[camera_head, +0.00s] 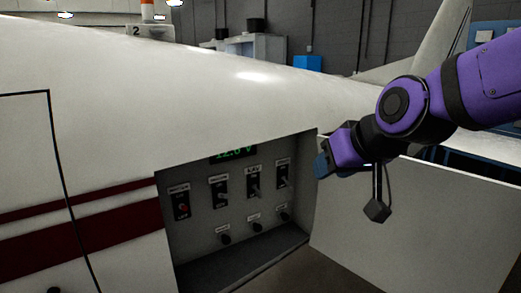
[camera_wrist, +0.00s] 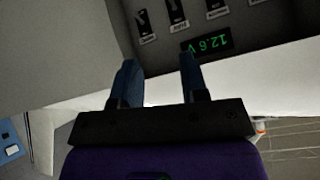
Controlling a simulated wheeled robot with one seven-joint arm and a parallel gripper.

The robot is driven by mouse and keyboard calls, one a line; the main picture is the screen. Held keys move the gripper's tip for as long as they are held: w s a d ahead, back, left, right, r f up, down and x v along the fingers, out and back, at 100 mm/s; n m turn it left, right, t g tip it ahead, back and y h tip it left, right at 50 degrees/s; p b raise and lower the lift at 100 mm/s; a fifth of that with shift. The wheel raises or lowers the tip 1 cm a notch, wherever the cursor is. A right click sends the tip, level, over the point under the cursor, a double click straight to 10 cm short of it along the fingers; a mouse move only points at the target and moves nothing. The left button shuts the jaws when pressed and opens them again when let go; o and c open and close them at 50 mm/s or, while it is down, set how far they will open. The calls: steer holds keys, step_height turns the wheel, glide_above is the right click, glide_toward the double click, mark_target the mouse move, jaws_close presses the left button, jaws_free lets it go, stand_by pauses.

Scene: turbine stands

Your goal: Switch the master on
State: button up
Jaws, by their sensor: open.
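In the head view a recessed switch panel (camera_head: 240,190) sits in the side of a white aircraft body. Its upper row holds several toggle switches. The leftmost switch (camera_head: 182,206) has a black plate and a red spot; its label, perhaps the master's, is too blurred to read surely. A green display (camera_head: 233,152) reads about 12.6 V. My gripper (camera_head: 324,163) is at the upper right edge of the opening, apart from the switches. In the wrist view my gripper (camera_wrist: 160,62) has its two blue fingers apart and nothing between them. The panel appears upside down there, with the display (camera_wrist: 207,44) beyond the fingers.
Several dark knobs (camera_head: 254,227) form the panel's lower row. An open white door panel (camera_head: 415,225) extends right of the opening, below my arm. The recess has a bottom ledge (camera_head: 245,262) and side walls. The space directly in front of the switches looks clear.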

steer(key=s+d+m+g+h, duration=0.2)
steer(key=s+d+m+h, duration=0.1)
steer(key=s+d, duration=1.2)
steer(key=shift+d+r+g+h, duration=0.2)
steer(key=shift+d+g+h, duration=0.3)
steer(key=shift+d, duration=0.65)
